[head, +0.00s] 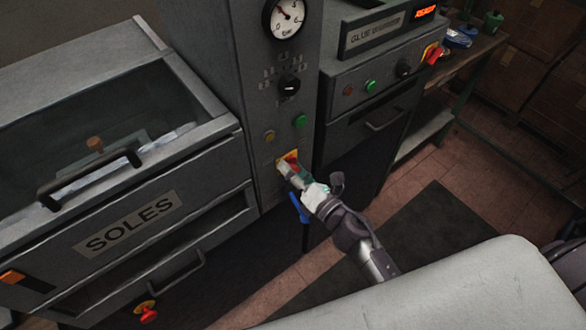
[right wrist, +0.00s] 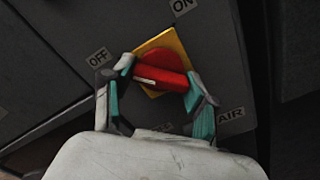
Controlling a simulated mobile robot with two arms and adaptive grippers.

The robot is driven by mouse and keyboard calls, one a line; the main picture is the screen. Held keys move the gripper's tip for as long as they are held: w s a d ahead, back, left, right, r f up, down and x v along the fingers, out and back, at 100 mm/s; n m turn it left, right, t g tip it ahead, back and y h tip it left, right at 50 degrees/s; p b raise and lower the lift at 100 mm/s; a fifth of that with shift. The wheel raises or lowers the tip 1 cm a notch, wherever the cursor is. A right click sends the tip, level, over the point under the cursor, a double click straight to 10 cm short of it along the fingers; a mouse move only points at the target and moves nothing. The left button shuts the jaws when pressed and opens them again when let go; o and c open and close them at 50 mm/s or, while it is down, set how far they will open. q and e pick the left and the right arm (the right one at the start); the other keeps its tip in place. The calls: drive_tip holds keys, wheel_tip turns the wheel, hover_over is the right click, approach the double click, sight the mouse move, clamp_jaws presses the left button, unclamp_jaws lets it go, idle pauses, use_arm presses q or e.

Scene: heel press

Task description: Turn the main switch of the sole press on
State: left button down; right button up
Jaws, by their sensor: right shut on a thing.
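A red rotary switch on a yellow plate sits low on the front of a grey machine column (head: 262,110). In the right wrist view the red switch (right wrist: 160,66) is close up, with an OFF label (right wrist: 98,57) at its left and an ON label (right wrist: 183,5) above. The white line on its handle lies nearer the OFF side than ON. My right gripper (head: 291,167) is at the switch, its two fingers (right wrist: 160,80) shut on either side of the handle. In the head view the gripper hides part of the switch. My left gripper does not show.
A pressure gauge (head: 285,18), a black knob (head: 289,86) and a green button (head: 301,121) are above the switch. A blue lever (head: 298,207) hangs just below. A SOLES cabinet (head: 125,222) stands left, with another red-yellow switch (head: 147,312); a glue unit (head: 375,75) stands right.

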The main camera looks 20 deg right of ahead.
drive_tip(key=m+p, duration=0.1)
drive_tip(key=m, duration=0.3)
drive_tip(key=shift+r, duration=0.1)
drive_tip(key=m+p, duration=0.1)
drive_tip(key=m, duration=0.3)
drive_tip(key=shift+m, duration=0.4)
drive_tip(key=m+p, duration=0.1)
drive_tip(key=m, duration=0.3)
drive_tip(key=m+p, duration=0.1)
drive_tip(key=m, duration=0.3)
drive_tip(key=shift+m, duration=0.3)
drive_tip(key=o, duration=1.2)
drive_tip(key=shift+c, duration=0.2)
